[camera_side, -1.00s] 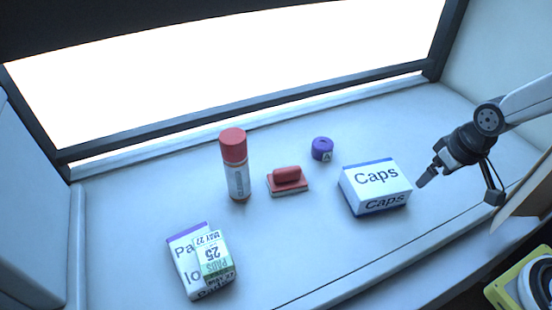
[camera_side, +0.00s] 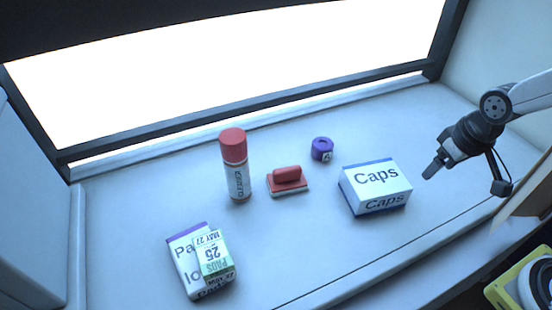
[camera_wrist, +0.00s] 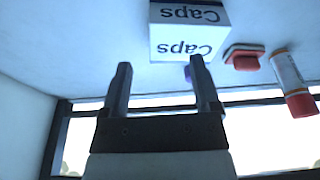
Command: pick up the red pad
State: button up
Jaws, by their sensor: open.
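The red pad (camera_side: 288,181) lies on the white counter between the red-capped bottle and the Caps box, with a raised red handle on top. It also shows in the wrist view (camera_wrist: 244,57), right of the Caps box. My gripper (camera_side: 432,172) is at the right in the side view, above the counter and right of the Caps box, well apart from the pad. In the wrist view my gripper (camera_wrist: 158,68) has its two fingers spread with nothing between them that it holds.
The Caps box (camera_side: 376,187) stands between my gripper and the pad. A red-capped bottle (camera_side: 236,165) stands left of the pad, a purple roll (camera_side: 322,149) behind it. Two stacked boxes (camera_side: 202,262) are at the front left. A bright window lies behind; the counter's middle front is clear.

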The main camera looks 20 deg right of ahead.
jog(key=shift+w+v, duration=0.3)
jog(key=shift+v, duration=1.05)
jog(key=m+y, duration=1.3)
jog(key=m, duration=0.7)
send_over(295, 167)
jog(key=d, duration=0.5)
jog(key=f, duration=0.8)
jog(key=s+f, duration=0.1)
jog(key=f, duration=0.3)
jog(key=shift+f, duration=0.8)
jog(key=shift+x, duration=1.3)
jog(key=shift+x, duration=2.55)
jog(key=shift+s, duration=0.1)
